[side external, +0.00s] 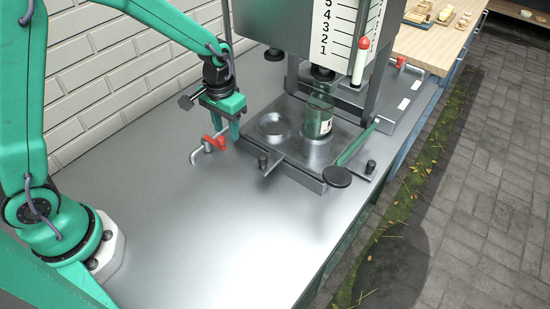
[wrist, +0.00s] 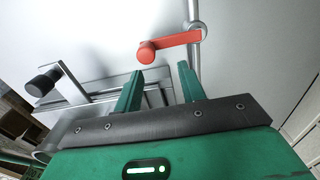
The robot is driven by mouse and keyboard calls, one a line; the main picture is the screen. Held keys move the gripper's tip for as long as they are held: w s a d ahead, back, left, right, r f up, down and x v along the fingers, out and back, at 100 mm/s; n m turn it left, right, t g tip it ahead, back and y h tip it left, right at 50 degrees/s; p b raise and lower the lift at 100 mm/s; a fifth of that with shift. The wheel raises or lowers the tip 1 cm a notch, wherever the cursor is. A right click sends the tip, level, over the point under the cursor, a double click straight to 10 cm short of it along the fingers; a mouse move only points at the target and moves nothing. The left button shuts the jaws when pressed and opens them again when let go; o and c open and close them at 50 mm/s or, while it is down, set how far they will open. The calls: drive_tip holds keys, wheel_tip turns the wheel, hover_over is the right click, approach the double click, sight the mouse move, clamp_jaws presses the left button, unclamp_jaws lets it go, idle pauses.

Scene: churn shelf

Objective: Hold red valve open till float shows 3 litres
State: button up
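The red valve (side external: 216,143) is a small lever on a bent grey pipe on the steel bench, below and slightly left of my gripper (side external: 225,129). In the wrist view the red lever (wrist: 172,45) lies just beyond the tips of my gripper (wrist: 160,70), its knob end near the gap. The fingers are apart with nothing between them. The float (side external: 361,60) is a white stick with a red tip beside the numbered scale (side external: 335,28) on the tank. Its red tip looks near the lower marks, around 1 to 2; I cannot read it exactly.
A green glass bottle (side external: 319,115) stands on the metal platform (side external: 290,165) under the tank, right of my gripper. A green-handled lever with a black knob (side external: 337,177) sticks out in front. A white brick wall (side external: 130,45) is behind. The front bench is clear.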

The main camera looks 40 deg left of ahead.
wheel_tip(320, 180, up, 6)
drive_tip(key=shift+f, duration=0.1)
idle(0.6)
drive_tip(key=s+a+r+t, duration=0.2)
drive_tip(key=s+r, duration=0.4)
drive_tip(key=s, duration=0.3)
drive_tip(key=s+a+r+t, duration=0.2)
drive_tip(key=s+r, duration=0.4)
drive_tip(key=s, duration=0.3)
drive_tip(key=shift+s+r+t, duration=0.2)
drive_tip(key=shift+r+t, duration=0.15)
drive_tip(key=shift+t, duration=0.45)
